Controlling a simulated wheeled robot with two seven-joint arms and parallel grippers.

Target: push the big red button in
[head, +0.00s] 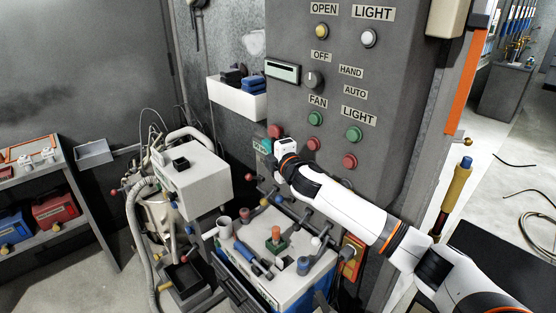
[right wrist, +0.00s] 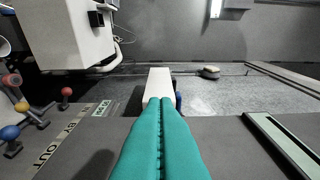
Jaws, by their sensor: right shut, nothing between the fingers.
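A big red button (head: 275,131) is on the left part of the grey control panel (head: 400,60) in the head view, just above and beside my right gripper. My right gripper (head: 267,146) is at the panel's left edge, close to the button. Whether it touches the button I cannot tell. In the right wrist view its two teal fingers (right wrist: 161,104) are shut together with nothing between them, and no red button can be made out there. My left gripper is not in view.
Two smaller red buttons (head: 313,144) (head: 349,161), green buttons (head: 316,118) and a knob (head: 313,79) are on the panel. A white box (head: 195,180) on a machine stands left of the gripper. Below is a cluttered bench with levers. A white shelf bin (head: 236,99) hangs above.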

